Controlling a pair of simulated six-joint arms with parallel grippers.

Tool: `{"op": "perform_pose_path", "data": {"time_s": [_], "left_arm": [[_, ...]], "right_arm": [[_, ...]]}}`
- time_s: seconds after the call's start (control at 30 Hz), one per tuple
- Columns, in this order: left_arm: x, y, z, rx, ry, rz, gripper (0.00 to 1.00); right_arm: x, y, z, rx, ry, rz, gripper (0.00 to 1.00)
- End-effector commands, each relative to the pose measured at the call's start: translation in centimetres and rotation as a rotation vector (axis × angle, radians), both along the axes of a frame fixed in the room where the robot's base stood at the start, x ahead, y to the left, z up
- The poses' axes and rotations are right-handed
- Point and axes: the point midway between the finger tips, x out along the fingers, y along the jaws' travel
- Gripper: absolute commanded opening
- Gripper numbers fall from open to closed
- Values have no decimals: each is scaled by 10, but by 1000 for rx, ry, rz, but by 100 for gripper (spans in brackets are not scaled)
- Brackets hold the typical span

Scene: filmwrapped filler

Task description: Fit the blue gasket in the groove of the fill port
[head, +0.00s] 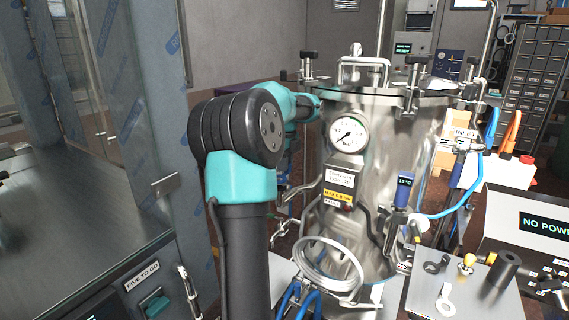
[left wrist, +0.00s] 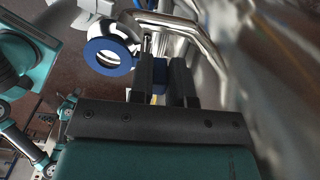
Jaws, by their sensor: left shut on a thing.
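My left gripper (left wrist: 164,62) is shut on a blue piece, the blue gasket (left wrist: 159,74), which shows between and behind its two dark fingers in the left wrist view. Most of the gasket is hidden by the fingers. Left of the fingers is a blue ring (left wrist: 97,66) around a bright metal opening. I cannot tell whether this is the fill port, and no groove is clear. In the head view my left arm rises in the middle and bends to the steel vessel (head: 385,160); its fingers are hidden there. My right gripper is not in view.
Bent steel pipes (left wrist: 190,28) pass close beyond the fingers, and shiny metal fills the right of the wrist view. The vessel carries a pressure gauge (head: 348,135) and a hoop-shaped tube (head: 333,282). A small table (head: 470,300) with loose parts stands at right.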

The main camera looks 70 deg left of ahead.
Motion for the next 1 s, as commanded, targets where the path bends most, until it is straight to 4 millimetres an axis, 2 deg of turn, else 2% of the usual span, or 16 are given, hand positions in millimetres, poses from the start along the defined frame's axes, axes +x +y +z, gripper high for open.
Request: {"op": "perform_pose_path", "data": {"time_s": [0.4, 1.0], "left_arm": [[0, 0, 0, 0, 0, 0, 0], [0, 0, -13, 0, 0, 0, 0]], "right_arm": [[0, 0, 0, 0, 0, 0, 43], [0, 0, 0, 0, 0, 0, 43]]}}
